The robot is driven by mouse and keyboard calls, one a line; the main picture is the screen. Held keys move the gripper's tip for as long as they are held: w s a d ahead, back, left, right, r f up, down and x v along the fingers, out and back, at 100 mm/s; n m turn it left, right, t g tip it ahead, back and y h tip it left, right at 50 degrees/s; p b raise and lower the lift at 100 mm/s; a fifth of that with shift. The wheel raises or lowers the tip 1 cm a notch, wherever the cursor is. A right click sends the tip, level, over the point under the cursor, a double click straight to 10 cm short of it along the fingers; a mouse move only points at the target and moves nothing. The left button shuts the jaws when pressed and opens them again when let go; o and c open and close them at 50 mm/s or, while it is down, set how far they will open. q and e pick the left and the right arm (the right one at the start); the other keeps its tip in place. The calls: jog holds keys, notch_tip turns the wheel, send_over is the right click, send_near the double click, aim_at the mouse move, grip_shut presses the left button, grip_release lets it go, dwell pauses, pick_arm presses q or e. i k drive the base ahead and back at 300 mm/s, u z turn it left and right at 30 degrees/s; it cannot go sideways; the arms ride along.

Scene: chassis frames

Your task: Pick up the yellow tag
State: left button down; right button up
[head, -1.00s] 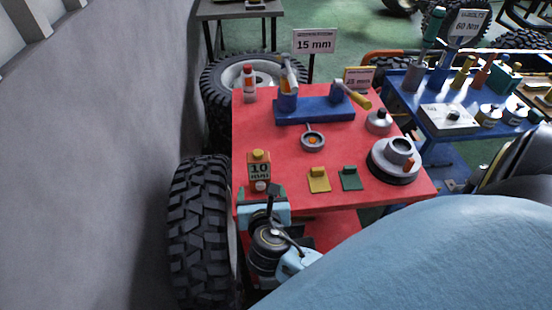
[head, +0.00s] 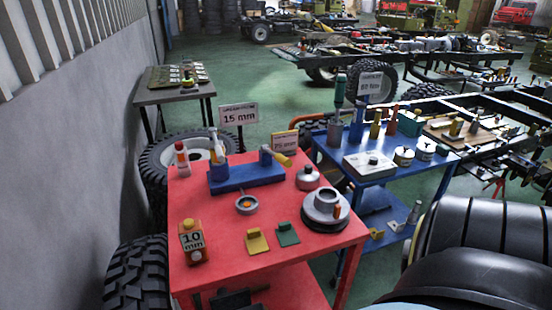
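The yellow tag (head: 257,243) lies on the red table top (head: 222,265) near its front edge. It is a small flat plate with a raised tab. A green tag (head: 287,235) of similar shape lies just to its right, apart from it. Nothing touches or covers the yellow tag. Neither of my grippers can be made out in the head view.
An orange "10 mm" bottle (head: 193,243) stands left of the tag. A grey round part on a black base (head: 325,211) stands to the right. A grey ring (head: 246,205) and a blue block (head: 245,177) are behind. A blue cart (head: 386,172) stands beyond.

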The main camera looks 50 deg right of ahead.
aim_at(255, 243)
jog(key=i, duration=0.25)
jog(key=z, duration=1.1)
